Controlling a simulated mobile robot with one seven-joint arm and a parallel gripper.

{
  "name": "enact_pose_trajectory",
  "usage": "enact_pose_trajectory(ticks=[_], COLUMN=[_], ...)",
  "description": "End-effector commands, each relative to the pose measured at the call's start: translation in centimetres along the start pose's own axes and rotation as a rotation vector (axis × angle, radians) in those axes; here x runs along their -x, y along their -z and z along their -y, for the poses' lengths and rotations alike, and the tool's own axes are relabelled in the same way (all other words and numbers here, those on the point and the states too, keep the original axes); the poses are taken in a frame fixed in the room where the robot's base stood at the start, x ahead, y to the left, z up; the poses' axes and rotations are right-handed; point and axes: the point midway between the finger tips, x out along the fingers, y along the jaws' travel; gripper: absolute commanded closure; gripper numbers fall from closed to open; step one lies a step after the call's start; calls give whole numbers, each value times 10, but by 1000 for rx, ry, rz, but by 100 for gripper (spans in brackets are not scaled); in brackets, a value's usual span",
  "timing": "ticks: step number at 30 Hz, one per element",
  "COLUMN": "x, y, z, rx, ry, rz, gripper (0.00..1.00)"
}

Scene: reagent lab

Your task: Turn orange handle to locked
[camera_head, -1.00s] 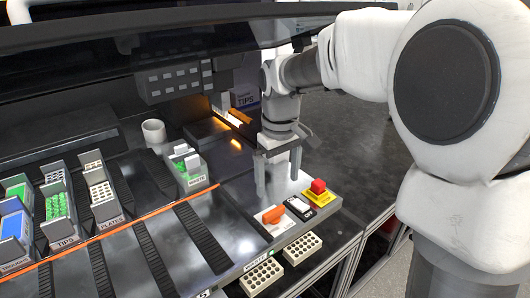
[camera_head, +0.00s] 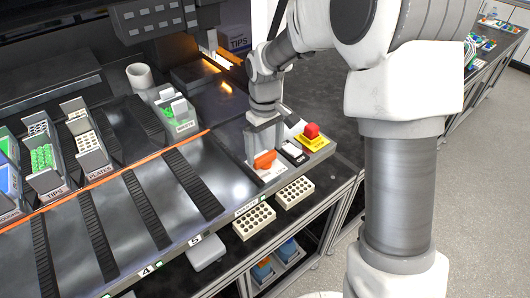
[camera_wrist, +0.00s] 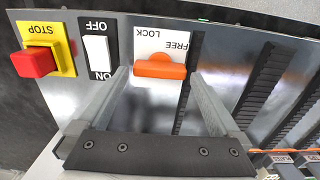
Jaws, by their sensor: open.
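The orange handle (camera_head: 264,159) sits on a white plate at the front right of the deck. In the wrist view the orange handle (camera_wrist: 160,67) lies crosswise, on a plate (camera_wrist: 158,42) lettered LOCK and FREE, seen upside down. My gripper (camera_wrist: 163,78) is open, with one finger on each side of the handle in that view. The fingertips look near the handle, but I cannot tell whether they touch it. In the head view my gripper (camera_head: 260,150) is directly above and behind the handle, pointing down.
A white ON/OFF switch (camera_wrist: 97,48) and a red stop button (camera_wrist: 35,62) on a yellow plate stand beside the handle. White tube racks (camera_head: 254,220) sit below the deck's front edge. Dark ribbed strips (camera_head: 150,210) cross the deck at left.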

Motion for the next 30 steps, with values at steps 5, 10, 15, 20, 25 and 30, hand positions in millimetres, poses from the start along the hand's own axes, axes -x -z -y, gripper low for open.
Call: enact_pose_trajectory(ticks=[5,10,15,20,25,30], x=[-17,-21,-20,-20,-20,-20], y=[0,0,0,0,0,0], z=[0,0,0,0,0,0], rx=[0,0,0,0,0,-4], ry=[0,0,0,0,0,0], rz=[1,0,0,0,0,-1], gripper=[0,0,0,29,59,66])
